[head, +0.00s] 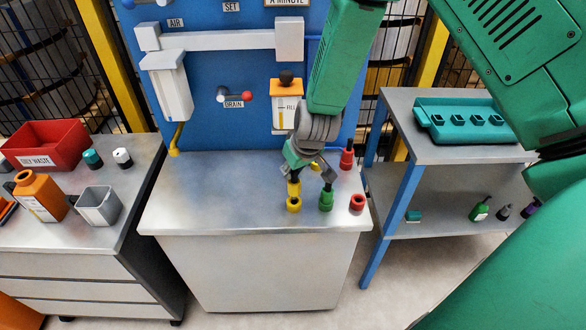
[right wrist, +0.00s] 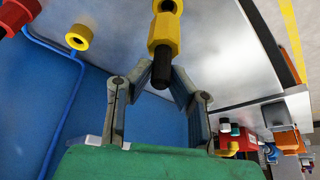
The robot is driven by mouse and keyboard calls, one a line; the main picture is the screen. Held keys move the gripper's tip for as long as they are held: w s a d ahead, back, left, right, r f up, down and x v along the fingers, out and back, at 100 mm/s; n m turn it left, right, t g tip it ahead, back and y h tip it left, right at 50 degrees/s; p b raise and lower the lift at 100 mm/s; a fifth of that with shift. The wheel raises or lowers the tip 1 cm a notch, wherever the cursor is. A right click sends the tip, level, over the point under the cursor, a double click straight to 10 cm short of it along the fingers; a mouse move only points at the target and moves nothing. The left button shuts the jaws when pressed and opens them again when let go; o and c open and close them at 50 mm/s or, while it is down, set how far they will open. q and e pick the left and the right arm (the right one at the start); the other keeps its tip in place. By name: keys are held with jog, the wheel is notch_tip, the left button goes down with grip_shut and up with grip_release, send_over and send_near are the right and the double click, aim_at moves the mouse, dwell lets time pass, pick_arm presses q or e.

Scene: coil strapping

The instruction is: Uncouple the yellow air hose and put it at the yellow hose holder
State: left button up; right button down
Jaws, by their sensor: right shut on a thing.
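My right gripper (head: 295,174) points down over the front of the metal bench. It is shut on the black stem of the yellow air hose plug (head: 294,188). In the right wrist view the plug's yellow hex body (right wrist: 165,32) shows just beyond the fingertips (right wrist: 163,78). The plug stands upright at a yellow ring-shaped fitting (head: 294,204); I cannot tell whether the two are joined. A yellow ring (right wrist: 78,38), apparently the yellow hose holder, shows apart from the plug, near the blue panel. In the head view it is mostly hidden behind the gripper. My left gripper is not in view.
A green plug (head: 326,198) stands close right of the yellow one, then an open red fitting (head: 357,202). A red plug (head: 347,158) stands farther back. The blue panel (head: 235,120) rises behind. The bench's left half (head: 215,190) is clear.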

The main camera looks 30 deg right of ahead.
aim_at(294, 180)
jog(key=shift+f, duration=0.25)
jog(key=shift+f+b, duration=1.1)
jog(key=shift+f, duration=0.4)
jog(key=c, duration=1.4)
grip_release()
